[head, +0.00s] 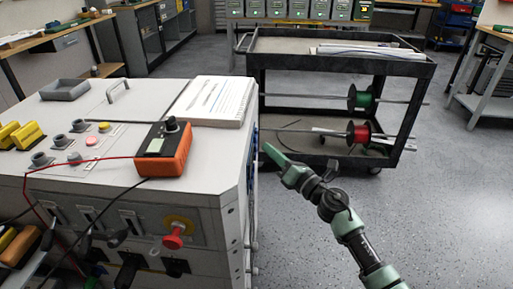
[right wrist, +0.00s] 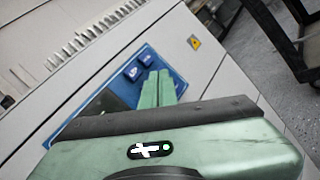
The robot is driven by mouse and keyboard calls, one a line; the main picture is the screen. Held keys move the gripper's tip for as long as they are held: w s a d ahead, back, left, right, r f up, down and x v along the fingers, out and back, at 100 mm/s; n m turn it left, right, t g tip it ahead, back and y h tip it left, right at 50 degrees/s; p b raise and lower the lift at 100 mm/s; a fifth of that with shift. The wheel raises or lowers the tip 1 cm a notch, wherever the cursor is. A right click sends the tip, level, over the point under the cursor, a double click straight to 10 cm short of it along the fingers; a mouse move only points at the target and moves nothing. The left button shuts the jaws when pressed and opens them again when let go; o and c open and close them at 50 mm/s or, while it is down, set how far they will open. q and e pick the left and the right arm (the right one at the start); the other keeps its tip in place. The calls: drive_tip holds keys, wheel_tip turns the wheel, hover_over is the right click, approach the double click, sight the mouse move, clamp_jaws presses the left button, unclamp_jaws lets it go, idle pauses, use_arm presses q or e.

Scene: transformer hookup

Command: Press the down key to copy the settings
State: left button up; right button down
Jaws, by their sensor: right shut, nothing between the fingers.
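A blue panel (right wrist: 112,92) with a dark screen sits on the side of the light grey cabinet in the right wrist view. In the head view the right gripper (head: 271,152) is beside the cabinet's right side, where the panel shows only as a thin blue edge. My left gripper is not in view.
The cabinet top (head: 120,100) holds an orange meter (head: 163,150) with red and black leads, and a paper stack (head: 216,98). A dark cart (head: 340,68) with red and green spools stands behind the gripper. The floor at right is clear.

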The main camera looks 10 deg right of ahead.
drive_tip(key=shift+a, duration=0.1)
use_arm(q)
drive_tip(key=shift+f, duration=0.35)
use_arm(e)
drive_tip(key=shift+w+a, duration=0.1)
drive_tip(key=shift+a, duration=0.25)
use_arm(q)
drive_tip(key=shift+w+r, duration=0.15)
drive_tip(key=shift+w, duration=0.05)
use_arm(e)
drive_tip(key=shift+w+a, duration=0.1)
drive_tip(key=shift+a, duration=0.25)
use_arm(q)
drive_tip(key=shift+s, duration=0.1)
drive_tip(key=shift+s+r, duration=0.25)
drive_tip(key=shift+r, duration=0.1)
use_arm(e)
drive_tip(key=shift+s+d, duration=0.2)
drive_tip(key=shift+d, duration=0.5)
